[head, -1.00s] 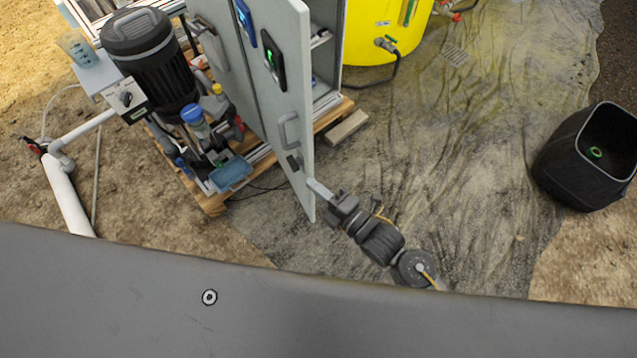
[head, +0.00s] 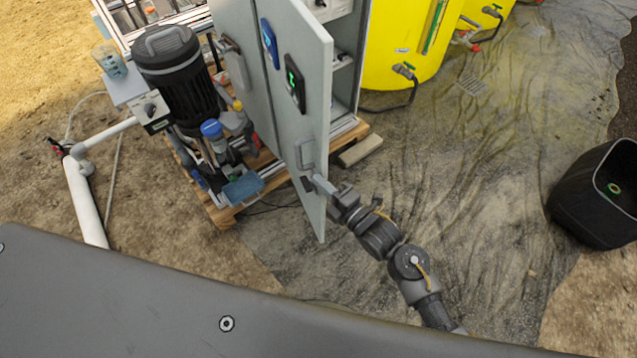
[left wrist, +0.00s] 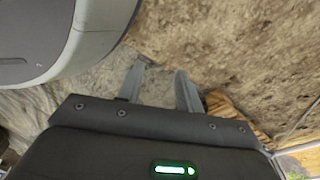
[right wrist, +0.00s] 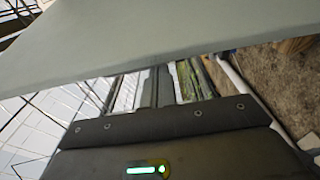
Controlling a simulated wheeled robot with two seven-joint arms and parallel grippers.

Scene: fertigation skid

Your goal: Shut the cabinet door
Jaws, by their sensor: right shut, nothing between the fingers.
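The cabinet door (head: 298,120) is a pale grey panel standing open, with displays and a grey handle (head: 306,152) on its face. The cabinet's shelved inside (head: 345,75) shows to the right of it. My right gripper (head: 316,184) is shut and empty, its tips overlapping the door's free edge just below the handle; I cannot tell if they touch. In the right wrist view the grey panel (right wrist: 140,45) fills the top, hiding part of the fingers (right wrist: 152,88). My left gripper (left wrist: 160,82) is open and empty over the ground, seen only in its wrist view.
A dark pump motor (head: 180,75) and pipework stand on a wooden pallet (head: 225,212) left of the door. A yellow tank (head: 405,45) is behind on the right, and a black bin (head: 590,205) stands far right.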

